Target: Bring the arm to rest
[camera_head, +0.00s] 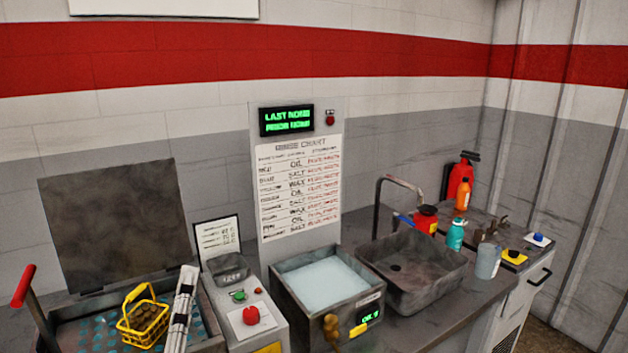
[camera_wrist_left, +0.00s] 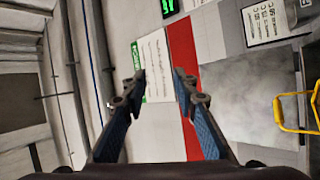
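My left gripper (camera_wrist_left: 162,88) is open in the left wrist view. Its two dark fingers with blue pads stand well apart, and nothing is between them. Behind the gap are the wall, its red stripe and a white sheet. A yellow handle (camera_wrist_left: 282,112) shows at the right edge, outside the fingers. In the head view I cannot clearly make out the left gripper. My right gripper is in neither view.
A yellow wire basket (camera_head: 143,318) stands at the left basin below a raised dark lid (camera_head: 115,222). A red-tipped lever (camera_head: 24,284) rises at far left. A liquid-filled tank (camera_head: 283,291), an empty sink (camera_head: 440,297) and several bottles crowd the counter rightward.

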